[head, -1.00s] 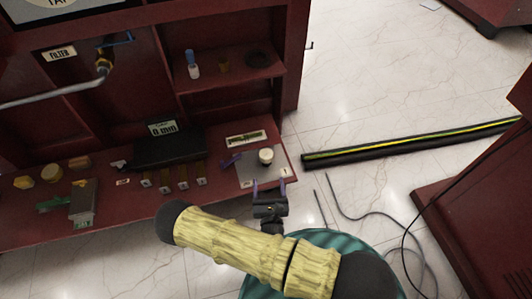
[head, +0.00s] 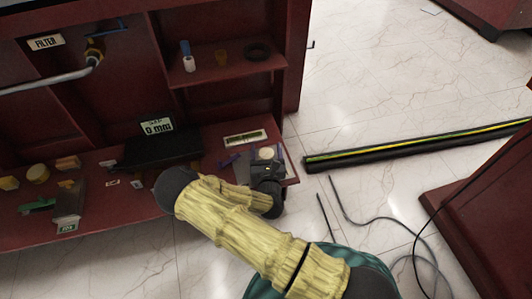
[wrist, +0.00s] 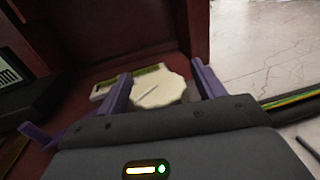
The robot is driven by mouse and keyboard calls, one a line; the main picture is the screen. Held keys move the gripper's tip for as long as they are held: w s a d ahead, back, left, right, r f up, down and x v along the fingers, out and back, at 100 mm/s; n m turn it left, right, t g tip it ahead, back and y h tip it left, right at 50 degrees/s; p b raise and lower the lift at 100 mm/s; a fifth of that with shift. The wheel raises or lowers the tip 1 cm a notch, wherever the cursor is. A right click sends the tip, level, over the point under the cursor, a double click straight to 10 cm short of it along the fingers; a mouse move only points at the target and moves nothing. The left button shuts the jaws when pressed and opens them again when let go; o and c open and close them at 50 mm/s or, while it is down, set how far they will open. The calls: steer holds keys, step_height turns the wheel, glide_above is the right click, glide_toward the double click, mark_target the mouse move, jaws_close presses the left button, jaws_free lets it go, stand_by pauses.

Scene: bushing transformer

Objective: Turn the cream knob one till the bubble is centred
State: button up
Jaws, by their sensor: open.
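The cream knob (wrist: 158,91) is round with a scalloped edge and a pale pointer line across its top. It shows in the head view (head: 267,154) at the right end of the red bench shelf. My gripper (wrist: 158,88) is open, its two purple fingers on either side of the knob; I cannot tell whether they touch it. The bubble level (wrist: 152,70) is a pale strip with a green window just behind the knob, also in the head view (head: 244,138). The bubble is too small to make out, and a finger partly covers the strip.
A black box with a "0 mm" display (head: 158,127) stands left of the knob. A shelf (head: 225,71) with small bottles is above. A black and yellow strip (head: 410,146) and cables lie on the floor at right.

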steer(key=c, duration=1)
steer(key=h+p, duration=0.1)
steer(key=p, duration=0.1)
steer(key=m+p, duration=0.1)
steer(key=p, duration=0.1)
steer(key=shift+d+r+h, duration=0.1)
steer(key=shift+r+h, duration=0.15)
steer(key=shift+h, duration=0.15)
